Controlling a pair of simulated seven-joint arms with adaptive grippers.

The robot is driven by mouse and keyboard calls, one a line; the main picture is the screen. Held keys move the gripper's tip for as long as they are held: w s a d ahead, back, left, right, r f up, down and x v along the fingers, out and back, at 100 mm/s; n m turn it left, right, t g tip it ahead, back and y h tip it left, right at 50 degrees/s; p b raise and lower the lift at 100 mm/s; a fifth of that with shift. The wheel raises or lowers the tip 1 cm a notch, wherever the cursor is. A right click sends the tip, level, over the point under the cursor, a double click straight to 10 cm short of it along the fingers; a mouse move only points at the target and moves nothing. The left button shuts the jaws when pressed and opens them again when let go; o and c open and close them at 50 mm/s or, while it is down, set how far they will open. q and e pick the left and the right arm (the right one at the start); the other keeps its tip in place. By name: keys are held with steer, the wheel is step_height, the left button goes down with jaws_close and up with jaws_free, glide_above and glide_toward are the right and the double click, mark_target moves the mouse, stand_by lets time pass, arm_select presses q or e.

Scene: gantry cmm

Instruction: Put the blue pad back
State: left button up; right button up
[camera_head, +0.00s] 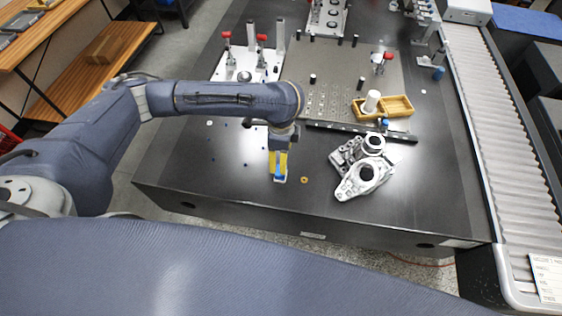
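My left gripper (279,176) points down over the front of the dark table, with yellow on its finger parts. A small light-blue patch shows at its fingertips, low over or at the table. I cannot tell whether this is a held pad or part of the fingers. A small blue piece (385,124) is at the front edge of the yellow two-part tray (397,105). Several tiny dark-blue dots (246,165) lie on the table left of the gripper. My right gripper is out of view.
A grey metal casting (362,172) stands farther right. A black bar (360,131) and a perforated plate (335,85) lie behind. A white clamp fixture (247,66) stands at back left. A roller conveyor (487,110) runs along the right.

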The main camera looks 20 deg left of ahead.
arm_select(q)
steer(key=shift+r, duration=1.2)
